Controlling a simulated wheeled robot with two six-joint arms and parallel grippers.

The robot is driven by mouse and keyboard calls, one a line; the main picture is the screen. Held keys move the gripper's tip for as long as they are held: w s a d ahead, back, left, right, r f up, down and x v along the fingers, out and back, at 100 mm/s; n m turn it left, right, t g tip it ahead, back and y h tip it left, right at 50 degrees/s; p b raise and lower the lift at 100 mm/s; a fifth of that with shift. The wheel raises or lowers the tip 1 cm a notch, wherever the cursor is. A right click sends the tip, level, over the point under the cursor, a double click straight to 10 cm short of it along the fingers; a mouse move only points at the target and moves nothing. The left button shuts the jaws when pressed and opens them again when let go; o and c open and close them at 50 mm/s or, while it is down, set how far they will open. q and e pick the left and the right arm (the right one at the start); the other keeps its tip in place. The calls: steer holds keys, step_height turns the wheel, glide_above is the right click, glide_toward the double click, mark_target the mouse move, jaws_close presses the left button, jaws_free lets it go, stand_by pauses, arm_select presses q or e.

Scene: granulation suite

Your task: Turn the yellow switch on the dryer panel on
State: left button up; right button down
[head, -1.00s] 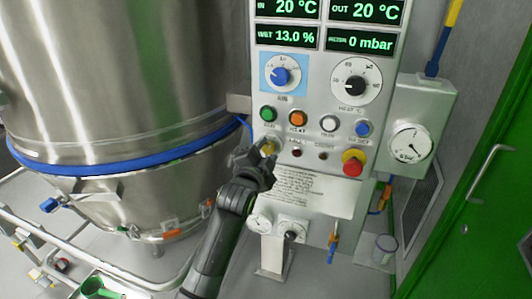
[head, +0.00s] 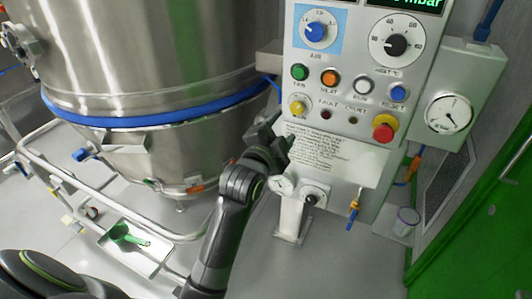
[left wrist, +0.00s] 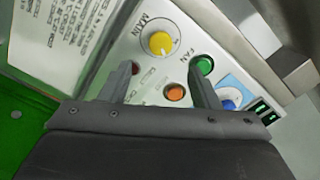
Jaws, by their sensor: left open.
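The yellow switch (head: 297,106) is a round knob at the lower left of the dryer panel (head: 352,105), under the green button. In the left wrist view the yellow switch (left wrist: 160,43), marked MAIN, carries a pale pointer mark and is fully visible. My left gripper (head: 283,135) is just below and left of the switch in the head view. In the left wrist view my left gripper (left wrist: 160,66) is open and empty, its fingers to either side below the switch and apart from it. My right gripper is not in view.
Near the switch are a green button (head: 300,72), an orange button (head: 330,78) and a dark red fault lamp (head: 326,114). A red stop button (head: 383,128) sits at the lower right. A steel vessel (head: 150,60) stands left of the panel, with a pipe rail below.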

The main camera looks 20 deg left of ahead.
arm_select(q)
steer(key=s+b, duration=0.1)
steer(key=s, duration=0.7)
steer(key=shift+s+a, duration=0.15)
steer(key=shift+s, duration=0.25)
